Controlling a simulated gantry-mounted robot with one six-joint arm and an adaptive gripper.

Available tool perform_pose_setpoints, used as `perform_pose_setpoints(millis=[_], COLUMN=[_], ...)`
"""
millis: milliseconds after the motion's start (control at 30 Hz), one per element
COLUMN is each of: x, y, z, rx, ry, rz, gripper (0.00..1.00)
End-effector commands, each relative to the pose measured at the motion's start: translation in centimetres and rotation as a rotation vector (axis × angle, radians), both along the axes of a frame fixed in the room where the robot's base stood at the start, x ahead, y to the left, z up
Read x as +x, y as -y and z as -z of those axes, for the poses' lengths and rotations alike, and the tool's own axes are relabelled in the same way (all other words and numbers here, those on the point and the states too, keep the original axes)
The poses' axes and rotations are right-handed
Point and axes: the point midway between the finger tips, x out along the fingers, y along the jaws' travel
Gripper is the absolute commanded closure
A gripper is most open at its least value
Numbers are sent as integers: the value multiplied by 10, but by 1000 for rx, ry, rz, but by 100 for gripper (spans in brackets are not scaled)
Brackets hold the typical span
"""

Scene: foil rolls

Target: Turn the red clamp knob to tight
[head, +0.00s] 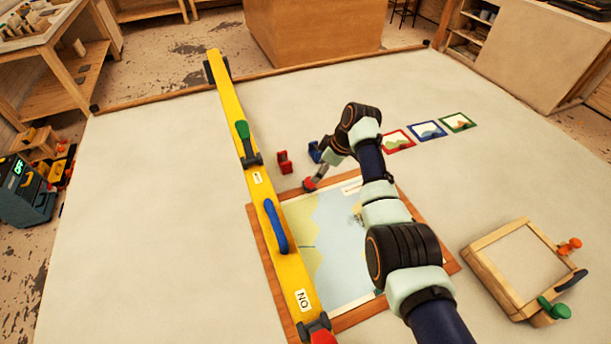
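A red knob-like part (321,336) sits at the near end of a long yellow beam (232,112), partly cut off by the bottom edge of the picture. A white label reading "ON", seen upside down, is beside it on the beam. My gripper (314,181) points down and left above the far left part of a framed map, well away from that red part. A small red piece (309,185) shows at its fingertips. I cannot tell whether the fingers hold it. The finger opening is too small to make out.
The beam also bears a green handle (243,133) and a blue handle (275,226). A red block (284,162) and a blue block (314,152) stand near my gripper. A wooden frame (484,277) with coloured knobs lies right. The left tabletop is clear.

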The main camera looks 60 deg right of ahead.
Motion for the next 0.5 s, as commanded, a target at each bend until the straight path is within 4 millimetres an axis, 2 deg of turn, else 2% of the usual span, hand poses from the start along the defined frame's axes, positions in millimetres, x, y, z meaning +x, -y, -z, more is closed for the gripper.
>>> perform_pose_setpoints(millis=[100,267,400,500], x=[8,20,25,27], y=[-2,-2,-3,-3], z=[25,54,64,64], rx=[2,1,0,-1], ry=[-2,-1,-1,0], rz=[-1,1,0,0], gripper=[33,33,33,33])
